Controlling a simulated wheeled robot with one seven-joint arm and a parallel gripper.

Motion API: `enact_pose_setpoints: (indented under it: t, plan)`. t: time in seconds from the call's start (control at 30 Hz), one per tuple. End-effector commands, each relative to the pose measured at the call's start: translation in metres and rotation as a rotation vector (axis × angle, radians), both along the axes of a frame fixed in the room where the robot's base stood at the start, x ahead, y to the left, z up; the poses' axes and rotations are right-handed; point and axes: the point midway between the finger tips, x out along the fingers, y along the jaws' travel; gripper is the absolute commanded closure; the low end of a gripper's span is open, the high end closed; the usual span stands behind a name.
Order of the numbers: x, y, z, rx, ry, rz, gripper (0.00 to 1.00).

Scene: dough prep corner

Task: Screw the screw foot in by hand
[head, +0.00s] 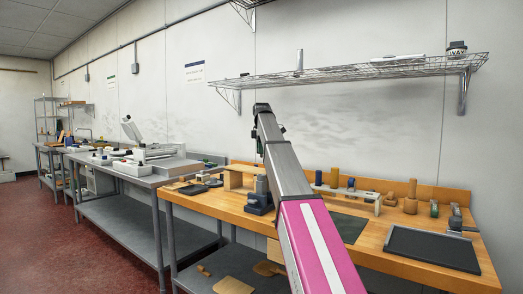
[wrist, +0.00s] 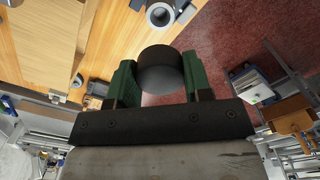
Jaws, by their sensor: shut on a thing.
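In the wrist view my gripper (wrist: 161,85) has two green fingers shut on a dark round piece, which looks like the screw foot (wrist: 160,68). Its broad blackish face is towards the camera; any thread on it is hidden.
In the head view the wooden bench (head: 215,203) holds a blue-grey clamp-like block (head: 260,197), a grey bar on blocks (head: 345,190), wooden pegs and a black tray (head: 432,248). A wire shelf (head: 350,72) hangs above. Steel tables stand left; the red floor (head: 110,262) is clear.

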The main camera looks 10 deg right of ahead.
Motion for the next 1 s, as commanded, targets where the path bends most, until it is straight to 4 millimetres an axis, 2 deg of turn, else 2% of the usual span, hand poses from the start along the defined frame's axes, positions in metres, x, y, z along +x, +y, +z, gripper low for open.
enact_pose_setpoints:
  t: [0.27,0.8,1.0]
  plan:
    - [0.000,0.000,-0.014,0.000,0.002,-0.001,0.83]
    - [-0.001,0.000,-0.059,0.000,0.003,-0.001,0.83]
    - [-0.001,0.000,-0.068,0.000,0.002,-0.001,0.83]
